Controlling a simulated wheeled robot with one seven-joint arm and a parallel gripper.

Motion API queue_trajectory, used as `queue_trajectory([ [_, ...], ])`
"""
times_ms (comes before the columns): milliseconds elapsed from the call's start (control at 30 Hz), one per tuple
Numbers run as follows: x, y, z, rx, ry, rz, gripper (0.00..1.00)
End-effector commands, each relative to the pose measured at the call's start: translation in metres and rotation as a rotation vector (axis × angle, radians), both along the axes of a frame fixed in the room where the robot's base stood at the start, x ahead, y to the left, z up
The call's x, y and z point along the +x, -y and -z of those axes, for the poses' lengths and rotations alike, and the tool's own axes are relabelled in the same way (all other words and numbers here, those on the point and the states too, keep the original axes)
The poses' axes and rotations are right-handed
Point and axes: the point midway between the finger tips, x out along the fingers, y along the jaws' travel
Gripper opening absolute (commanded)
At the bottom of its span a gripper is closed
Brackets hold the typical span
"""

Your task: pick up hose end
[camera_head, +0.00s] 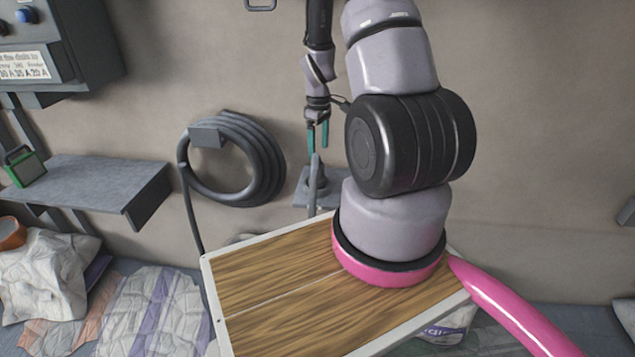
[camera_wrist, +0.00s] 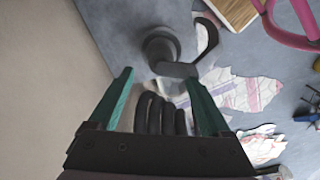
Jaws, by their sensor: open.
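The hose end seems to be the slim grey upright piece (camera_head: 314,180) above a small wall bracket (camera_head: 301,192) in the head view. In the wrist view a dark round fitting with a grey tip (camera_wrist: 175,69) shows just beyond the fingertips. My gripper (camera_head: 318,142) points down above the hose end, its teal fingers apart and nothing held. In the wrist view the gripper (camera_wrist: 159,78) is also open, with the grey tip near its right finger. I cannot tell whether they touch. The coiled hose (camera_head: 265,165) hangs on the wall at left.
A grey wall shelf (camera_head: 90,182) with a green device (camera_head: 24,167) is at left, under a control box (camera_head: 50,50). A wooden-topped board (camera_head: 265,300) and a pink tube (camera_head: 510,305) fill the front. Crumpled bags (camera_head: 150,315) lie below.

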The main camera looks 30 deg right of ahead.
Motion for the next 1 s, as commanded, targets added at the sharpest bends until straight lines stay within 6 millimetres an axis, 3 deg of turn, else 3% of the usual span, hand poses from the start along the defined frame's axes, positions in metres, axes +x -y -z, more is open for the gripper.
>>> queue_trajectory([
  [167, 0.0, -0.001, 0.013, 0.0, -0.001, 0.001, 0.82],
  [467, -0.001, -0.004, 0.055, 0.0, -0.001, 0.002, 0.82],
  [767, 0.0, -0.004, 0.059, 0.0, 0.001, 0.001, 0.82],
  [900, 0.0, -0.004, 0.059, 0.0, 0.001, 0.002, 0.29],
  [967, 0.0, -0.004, 0.059, 0.0, 0.001, 0.002, 0.06],
  [1000, 0.0, -0.004, 0.059, 0.0, 0.001, 0.002, 0.0],
])
